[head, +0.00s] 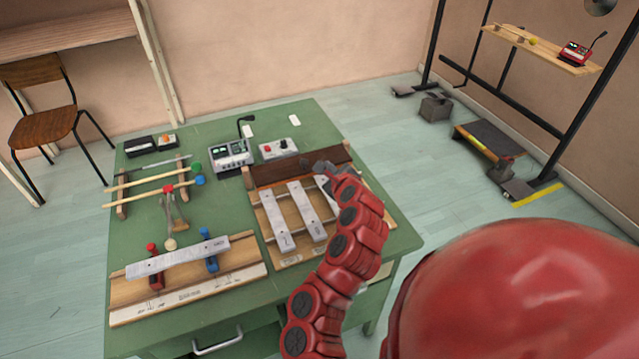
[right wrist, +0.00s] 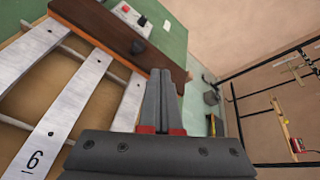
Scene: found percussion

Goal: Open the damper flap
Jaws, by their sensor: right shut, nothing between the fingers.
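The damper flap looks to be the dark brown wooden board (head: 275,172) across the far end of the metal bars (head: 303,203) on the wooden bar frame (head: 262,222). My left gripper is not in view.
A grey device (head: 231,154) and a switch box (head: 278,149) stand just behind the board on the green table (head: 215,125). A single-bar stand (head: 185,262) and a wooden rod rack (head: 150,185) are to the left. A shelf rack (head: 540,50) stands at the right.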

